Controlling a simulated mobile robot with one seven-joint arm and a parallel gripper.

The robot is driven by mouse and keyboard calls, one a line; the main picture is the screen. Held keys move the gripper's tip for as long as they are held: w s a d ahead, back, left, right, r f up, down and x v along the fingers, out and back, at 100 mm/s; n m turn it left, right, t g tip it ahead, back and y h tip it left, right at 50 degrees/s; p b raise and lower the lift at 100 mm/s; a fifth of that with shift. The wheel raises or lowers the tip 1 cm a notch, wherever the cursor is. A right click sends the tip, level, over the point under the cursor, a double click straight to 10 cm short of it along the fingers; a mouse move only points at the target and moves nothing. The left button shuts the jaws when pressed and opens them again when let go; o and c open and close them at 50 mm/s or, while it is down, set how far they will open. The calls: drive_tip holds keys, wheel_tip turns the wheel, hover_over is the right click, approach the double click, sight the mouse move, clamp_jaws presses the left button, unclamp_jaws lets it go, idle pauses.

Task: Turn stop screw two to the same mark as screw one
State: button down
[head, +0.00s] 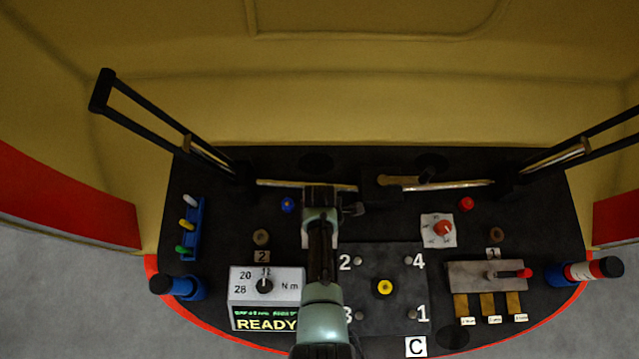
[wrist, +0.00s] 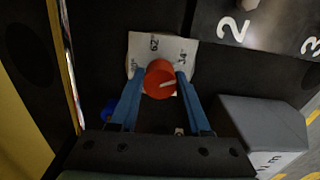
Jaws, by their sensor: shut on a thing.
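Screw two is a red round knob (wrist: 160,80) on a white marked plate (wrist: 190,46) in the wrist view. My gripper (wrist: 161,76) is shut on this knob, one blue finger on each side. A short white pointer line on the knob points right and slightly up, below the "34" mark. A "62" mark stands at the top of the plate. In the head view my arm hides this knob. Screw one is a red knob (head: 443,228) on a white marked plate (head: 430,241), right of my arm. Its exact pointer mark is too small to read.
A torque box (head: 265,280) reading "READY" stands left of my arm; it also shows in the wrist view (wrist: 262,125). A blue button (head: 288,205) is near screw two. A numbered dark plate (head: 385,315) and a lever unit (head: 470,272) lie to the right.

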drive_tip(key=shift+n, duration=1)
drive_tip(key=shift+c, duration=1.8)
unclamp_jaws()
wheel_tip(320, 180, up, 13)
drive_tip(key=p, duration=0.2)
